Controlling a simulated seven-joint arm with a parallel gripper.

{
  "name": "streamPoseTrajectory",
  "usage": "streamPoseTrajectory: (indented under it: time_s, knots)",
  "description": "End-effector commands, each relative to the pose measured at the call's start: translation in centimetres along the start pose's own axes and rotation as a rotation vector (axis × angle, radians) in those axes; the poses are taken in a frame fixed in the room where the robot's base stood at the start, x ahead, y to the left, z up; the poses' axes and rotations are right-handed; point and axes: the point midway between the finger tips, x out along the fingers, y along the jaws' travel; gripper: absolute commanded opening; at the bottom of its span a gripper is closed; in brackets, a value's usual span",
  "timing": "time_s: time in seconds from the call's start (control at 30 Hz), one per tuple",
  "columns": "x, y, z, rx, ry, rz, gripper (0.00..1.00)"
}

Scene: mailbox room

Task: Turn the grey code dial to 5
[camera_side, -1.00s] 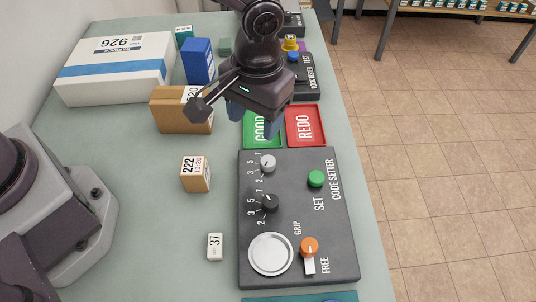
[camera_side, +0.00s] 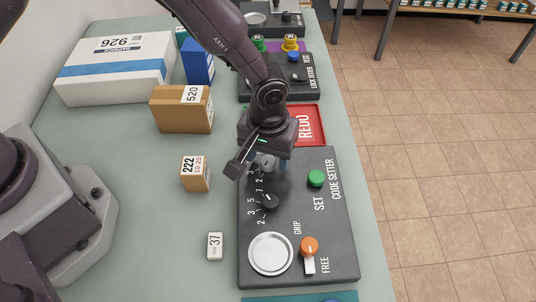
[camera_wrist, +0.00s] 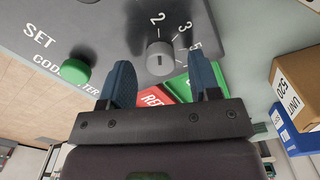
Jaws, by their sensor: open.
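The code setter (camera_side: 325,225) is a dark panel on the table. Its grey code dial (camera_side: 268,163) is the farther of two dials, partly hidden by my gripper in the side view. In the wrist view the grey dial (camera_wrist: 160,57) shows a dark mark roughly in line with the 2; the 3 and 5 show at its upper right. My gripper (camera_wrist: 160,66) is open, its blue fingers apart on either side of the dial in that view. In the side view my gripper (camera_side: 269,160) is low over the dial. I cannot tell whether the fingers touch it.
A black dial (camera_side: 269,201), a green button (camera_side: 317,178), an orange knob (camera_side: 309,246) and a round silver plate (camera_side: 270,254) share the panel. A red REDO tray (camera_side: 311,125) lies just behind. Boxes labelled 222 (camera_side: 195,174) and 520 (camera_side: 181,109) stand left.

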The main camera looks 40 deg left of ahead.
Motion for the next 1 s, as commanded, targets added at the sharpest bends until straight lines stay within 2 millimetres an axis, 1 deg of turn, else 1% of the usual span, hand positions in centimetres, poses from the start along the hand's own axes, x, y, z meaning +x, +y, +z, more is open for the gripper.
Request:
streamPoseTrajectory:
  time_s: [0.03, 0.13, 0.4, 0.43, 0.63, 0.87, 1.0]
  knots:
    - [0.46, -0.02, 0.01, 0.000, -0.001, -0.001, 0.57]
    - [0.97, -0.03, 0.03, 0.000, -0.001, -0.001, 0.57]
    - [1.08, -0.01, 0.01, 0.000, 0.000, 0.000, 0.57]
    - [1.08, -0.01, 0.01, 0.000, 0.000, 0.000, 0.55]
    - [1.06, -0.01, 0.01, 0.000, 0.000, 0.000, 0.09]
    - [1.04, -0.01, 0.01, 0.009, -0.001, 0.000, 0.08]
    - [1.04, -0.02, 0.02, 0.045, -0.001, 0.000, 0.08]
